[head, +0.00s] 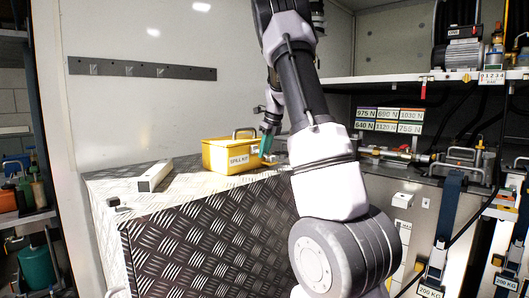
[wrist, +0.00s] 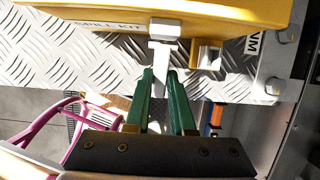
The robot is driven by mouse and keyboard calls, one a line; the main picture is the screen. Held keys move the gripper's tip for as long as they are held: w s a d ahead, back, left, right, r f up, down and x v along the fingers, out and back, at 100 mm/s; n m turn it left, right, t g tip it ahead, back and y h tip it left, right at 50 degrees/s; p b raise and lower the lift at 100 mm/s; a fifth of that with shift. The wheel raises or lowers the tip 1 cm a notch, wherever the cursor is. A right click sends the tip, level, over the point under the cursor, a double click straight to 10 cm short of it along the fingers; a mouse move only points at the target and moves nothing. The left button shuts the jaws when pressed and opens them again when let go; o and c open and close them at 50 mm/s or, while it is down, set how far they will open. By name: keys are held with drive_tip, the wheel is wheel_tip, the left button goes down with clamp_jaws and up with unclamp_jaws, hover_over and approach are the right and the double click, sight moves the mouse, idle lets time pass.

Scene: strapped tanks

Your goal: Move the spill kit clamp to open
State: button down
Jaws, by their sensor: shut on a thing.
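The spill kit clamp (wrist: 165,30) is a light grey piece at the box's edge, with a narrow lever pointing down the picture. My gripper (wrist: 165,76) has green fingers on either side of this lever and is shut on it. In the head view my gripper (head: 266,146) is at the right side of the box, and the clamp cannot be made out there.
The tread-plate chest (head: 205,235) has a white block (head: 155,176) on its top, left of the box. A shelf (head: 420,78) with a pump is at upper right. Strapped gear and a pipe fitting (head: 398,154) stand at right. A yellow bracket (wrist: 207,54) sits beside the clamp.

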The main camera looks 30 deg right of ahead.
drive_tip(key=c, duration=0.8)
unclamp_jaws()
drive_tip(key=shift+o, duration=0.2)
drive_tip(key=v, duration=1)
drive_tip(key=shift+r, duration=0.35)
drive_tip(key=shift+s+d, duration=0.1)
drive_tip(key=s+a+r+n+t+y, duration=0.1)
drive_tip(key=s+a+r+n, duration=0.1)
drive_tip(key=s+a+n, duration=0.5)
drive_tip(key=s+a+r+n+t+y, duration=0.1)
drive_tip(key=s+a+r+n, duration=0.2)
drive_tip(key=s+a+n, duration=0.35)
drive_tip(key=s+a+f+n, duration=0.2)
drive_tip(key=s+a+n, duration=0.1)
drive_tip(key=s+n, duration=0.4)
drive_tip(key=s+a+f+n+t+h, duration=0.1)
drive_tip(key=s+a+f+n, duration=0.1)
drive_tip(key=s+n, duration=0.5)
drive_tip(key=s+a, duration=0.1)
drive_tip(key=s, duration=0.3)
drive_tip(key=shift+a+f+t, duration=0.3)
drive_tip(key=shift+a+f, duration=0.1)
